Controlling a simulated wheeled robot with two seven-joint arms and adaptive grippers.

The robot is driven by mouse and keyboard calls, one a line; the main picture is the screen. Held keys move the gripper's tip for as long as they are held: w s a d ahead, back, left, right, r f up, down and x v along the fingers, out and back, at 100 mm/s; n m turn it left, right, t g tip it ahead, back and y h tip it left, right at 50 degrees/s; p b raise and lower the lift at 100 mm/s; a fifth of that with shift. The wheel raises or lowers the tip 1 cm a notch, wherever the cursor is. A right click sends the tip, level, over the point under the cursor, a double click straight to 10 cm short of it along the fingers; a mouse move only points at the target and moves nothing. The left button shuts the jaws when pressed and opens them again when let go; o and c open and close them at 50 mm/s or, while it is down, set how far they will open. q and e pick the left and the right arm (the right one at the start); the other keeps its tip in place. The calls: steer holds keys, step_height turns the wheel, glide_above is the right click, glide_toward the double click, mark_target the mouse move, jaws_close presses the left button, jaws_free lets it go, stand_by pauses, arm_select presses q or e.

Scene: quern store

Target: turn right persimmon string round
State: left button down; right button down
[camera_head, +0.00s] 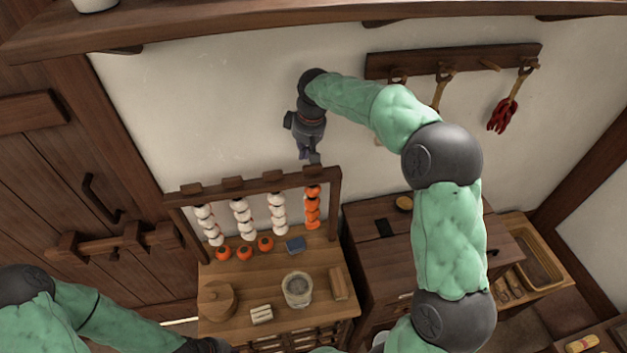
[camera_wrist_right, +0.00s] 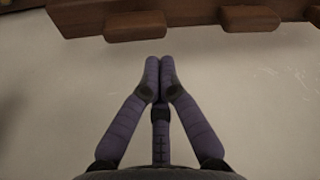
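A wooden rack (camera_head: 258,184) with blocks along its top bar stands at the back of a small wooden chest. Three white strings hang from it: left (camera_head: 208,222), middle (camera_head: 242,219) and third (camera_head: 277,213). The right persimmon string (camera_head: 313,207) is orange and hangs at the rack's right end. My right gripper (camera_head: 309,156) points down just above that end of the bar. In the right wrist view its fingertips (camera_wrist_right: 159,63) meet with nothing between them, and no string shows. My left gripper (camera_head: 207,346) is only partly seen at the bottom edge, its fingers hidden.
On the chest top (camera_head: 262,272) are loose orange persimmons (camera_head: 245,251), a dark blue block (camera_head: 295,245), a grey-topped pot (camera_head: 297,290) and a round wooden lid (camera_head: 217,300). A darker cabinet (camera_head: 370,260) stands to the right. A peg rail (camera_head: 455,62) hangs on the wall.

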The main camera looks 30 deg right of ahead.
steer(key=shift+f, duration=0.1)
stand_by(0.4)
steer(key=shift+f+b, duration=1.2)
steer(key=shift+f, duration=0.65)
steer(key=shift+s+a, duration=0.1)
steer(key=shift+a, duration=0.05)
